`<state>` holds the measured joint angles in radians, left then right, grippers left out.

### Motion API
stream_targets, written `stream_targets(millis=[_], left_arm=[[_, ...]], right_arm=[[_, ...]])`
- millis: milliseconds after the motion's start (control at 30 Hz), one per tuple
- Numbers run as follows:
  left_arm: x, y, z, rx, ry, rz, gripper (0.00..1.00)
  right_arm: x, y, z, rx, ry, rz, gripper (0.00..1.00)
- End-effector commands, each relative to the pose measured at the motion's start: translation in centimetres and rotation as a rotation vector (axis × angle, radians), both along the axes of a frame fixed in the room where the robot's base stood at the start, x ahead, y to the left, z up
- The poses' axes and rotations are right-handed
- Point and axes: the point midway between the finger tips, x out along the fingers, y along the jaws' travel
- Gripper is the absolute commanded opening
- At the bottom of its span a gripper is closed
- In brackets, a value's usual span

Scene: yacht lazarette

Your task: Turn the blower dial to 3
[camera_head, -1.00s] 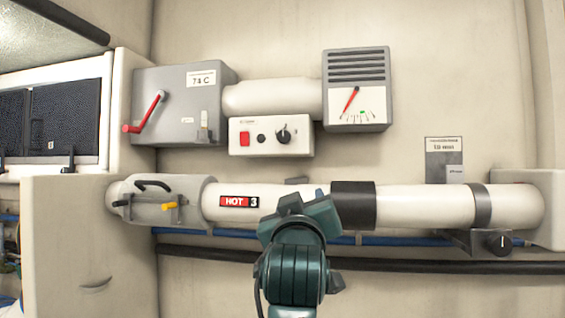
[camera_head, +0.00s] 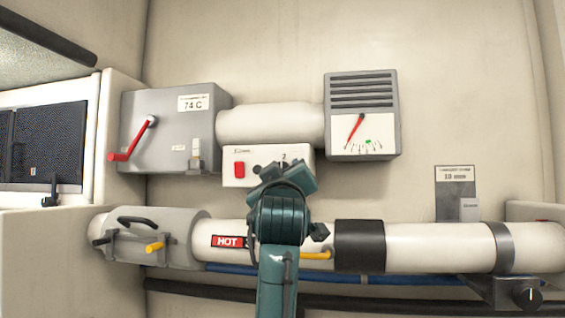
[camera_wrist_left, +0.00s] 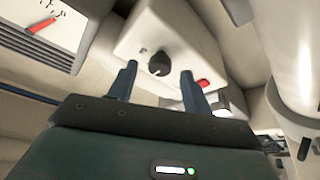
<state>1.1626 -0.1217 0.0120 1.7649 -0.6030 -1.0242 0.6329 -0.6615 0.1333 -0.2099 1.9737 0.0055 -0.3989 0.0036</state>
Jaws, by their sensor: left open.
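The white blower control box (camera_head: 235,165) is on the wall and carries a red rocker switch (camera_head: 239,169). In the head view my left gripper (camera_head: 274,170) covers the box's lower right part and most or all of the dial. A "2" mark shows just above. In the left wrist view the black round dial (camera_wrist_left: 158,63) shows between the two open fingers (camera_wrist_left: 158,84), apparently a little beyond their tips. The box (camera_wrist_left: 175,30) and red switch (camera_wrist_left: 203,83) show there too. The dial's pointer setting cannot be read. My right gripper is not in view.
A grey unit with a red lever (camera_head: 133,138) is at left. A vent gauge with a red needle (camera_head: 354,129) is at right. Another black knob (camera_head: 527,295) is at lower right.

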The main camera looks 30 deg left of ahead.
Motion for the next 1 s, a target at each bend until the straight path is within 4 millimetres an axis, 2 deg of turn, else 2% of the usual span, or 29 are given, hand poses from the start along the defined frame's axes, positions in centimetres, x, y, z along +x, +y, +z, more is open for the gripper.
stream_targets(millis=[33, 200, 533, 1000], left_arm=[[0.6, 0.4, 0.6, 0.001, 0.002, 0.002, 0.5], [1.9, 1.0, 0.9, -0.001, 0.001, 0.002, 0.5], [2.2, 1.1, 0.8, 0.0, -0.001, 0.001, 0.5], [2.2, 1.1, 0.8, 0.0, 0.0, 0.0, 0.12]], right_arm=[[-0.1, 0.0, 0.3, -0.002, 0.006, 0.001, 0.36], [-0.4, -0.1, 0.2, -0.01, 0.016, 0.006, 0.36], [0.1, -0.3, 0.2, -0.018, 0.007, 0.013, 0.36], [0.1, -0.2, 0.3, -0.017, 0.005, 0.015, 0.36]])
